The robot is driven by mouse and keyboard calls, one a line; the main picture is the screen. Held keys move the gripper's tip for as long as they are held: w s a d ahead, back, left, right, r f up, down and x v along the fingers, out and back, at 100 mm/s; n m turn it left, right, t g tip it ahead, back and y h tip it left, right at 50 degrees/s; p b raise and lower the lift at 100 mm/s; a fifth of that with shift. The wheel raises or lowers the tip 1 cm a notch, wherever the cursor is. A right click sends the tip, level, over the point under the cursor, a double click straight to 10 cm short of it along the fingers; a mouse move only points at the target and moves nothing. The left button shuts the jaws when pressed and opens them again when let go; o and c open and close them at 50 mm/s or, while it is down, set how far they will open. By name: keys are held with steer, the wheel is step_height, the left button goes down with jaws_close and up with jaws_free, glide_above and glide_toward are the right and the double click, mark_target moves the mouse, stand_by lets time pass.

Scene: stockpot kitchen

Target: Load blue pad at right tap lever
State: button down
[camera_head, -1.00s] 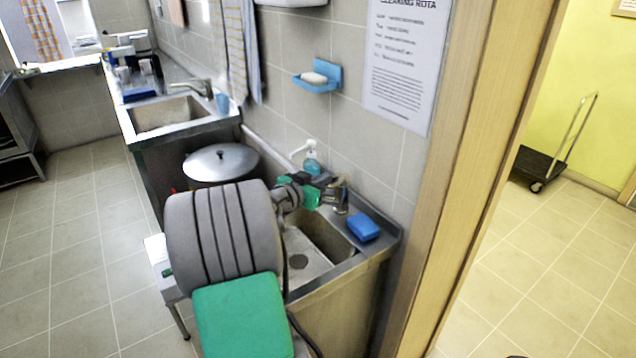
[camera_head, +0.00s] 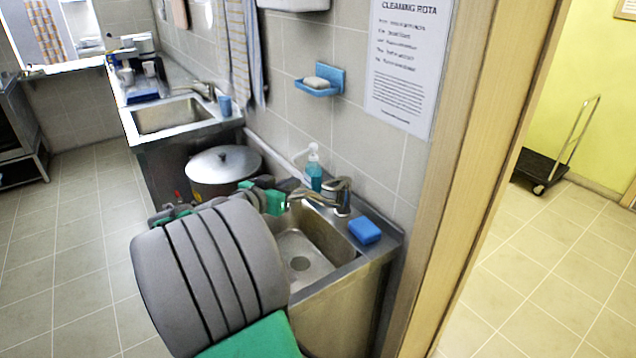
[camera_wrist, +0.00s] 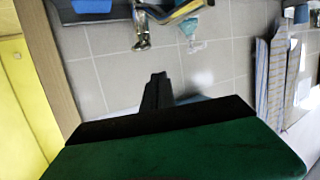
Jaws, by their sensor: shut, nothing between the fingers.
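The blue pad (camera_head: 364,231) lies on the right rim of the near sink, beside the right tap. Part of a blue block, likely the pad, shows at the top edge of the wrist view (camera_wrist: 91,5). The right tap (camera_head: 342,198) is metal with its lever (camera_head: 340,183) on top; the tap also shows in the wrist view (camera_wrist: 141,28). My gripper (camera_head: 285,199) is left of the tap, near the spout, apart from the pad. In the wrist view its dark fingers (camera_wrist: 158,88) are together and empty. Any contact with the spout cannot be told.
A soap bottle (camera_head: 313,170) stands behind the sink, left of the tap. A lidded stockpot (camera_head: 222,170) is between the two sinks. A blue soap dish (camera_head: 320,82) hangs on the wall. A wooden door frame (camera_head: 478,170) bounds the right side.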

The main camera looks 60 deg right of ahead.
steer(key=s+a+f+n+p, duration=0.15)
steer(key=a+f+n, duration=0.25)
steer(key=f+n, duration=0.95)
steer(key=s+d+r+n+p, duration=0.1)
steer(key=d+n, duration=0.4)
steer(key=n, duration=0.5)
steer(key=s+d+r+n+p, duration=0.1)
steer(key=d+r+n, duration=0.3)
steer(key=n, duration=0.7)
steer(key=shift+s+d+r+g, duration=0.2)
steer(key=shift+s+d+g, duration=0.2)
steer(key=shift+d, duration=0.85)
